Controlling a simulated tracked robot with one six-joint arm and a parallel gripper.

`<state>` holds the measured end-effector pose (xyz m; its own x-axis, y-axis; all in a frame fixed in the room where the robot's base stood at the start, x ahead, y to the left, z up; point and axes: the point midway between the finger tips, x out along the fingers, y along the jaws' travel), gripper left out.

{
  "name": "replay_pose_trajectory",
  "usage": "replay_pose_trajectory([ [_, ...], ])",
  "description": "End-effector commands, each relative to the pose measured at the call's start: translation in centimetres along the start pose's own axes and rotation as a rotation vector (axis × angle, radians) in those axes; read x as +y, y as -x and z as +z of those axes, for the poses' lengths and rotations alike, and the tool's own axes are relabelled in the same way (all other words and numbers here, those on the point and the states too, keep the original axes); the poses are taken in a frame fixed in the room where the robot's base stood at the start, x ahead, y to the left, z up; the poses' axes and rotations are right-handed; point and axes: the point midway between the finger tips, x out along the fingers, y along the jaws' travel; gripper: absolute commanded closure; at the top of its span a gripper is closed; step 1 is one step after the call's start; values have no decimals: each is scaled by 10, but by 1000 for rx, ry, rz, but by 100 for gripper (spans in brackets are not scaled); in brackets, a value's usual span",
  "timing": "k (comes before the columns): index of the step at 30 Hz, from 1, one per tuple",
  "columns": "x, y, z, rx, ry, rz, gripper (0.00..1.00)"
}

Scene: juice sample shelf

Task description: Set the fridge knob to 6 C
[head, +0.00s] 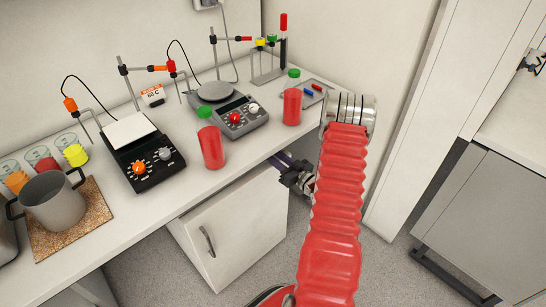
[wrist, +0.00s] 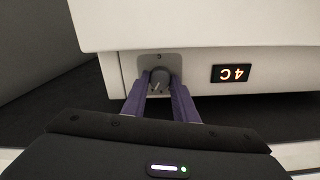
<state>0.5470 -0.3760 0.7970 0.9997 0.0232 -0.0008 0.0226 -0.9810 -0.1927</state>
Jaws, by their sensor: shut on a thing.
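The fridge knob (wrist: 159,80) is a small dark round knob with a pale pointer line, on a grey plate (wrist: 146,62) under the white overhang in the wrist view. A black display (wrist: 235,73) right of it shows 4C in orange, upside down in this view. My gripper (wrist: 160,88) has its two purple fingers shut on the knob, one on each side. In the head view my gripper (head: 285,163) reaches under the counter edge beside the white cabinet; the knob is hidden there.
The counter (head: 235,155) above holds a black hotplate (head: 145,165), a grey stirrer (head: 235,118), red bottles (head: 211,147) and a steel pot (head: 53,201) on a cork mat. A white cabinet door (head: 235,230) is below. Grey floor is clear in front.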

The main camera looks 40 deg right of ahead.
Motion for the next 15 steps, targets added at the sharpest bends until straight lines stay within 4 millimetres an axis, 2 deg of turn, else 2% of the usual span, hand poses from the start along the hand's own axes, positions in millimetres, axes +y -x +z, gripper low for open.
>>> replay_pose_trajectory([
  [8,0,0,0,-1,48,-7,96],
  [15,-1,0,0,-1,177,-7,96],
])
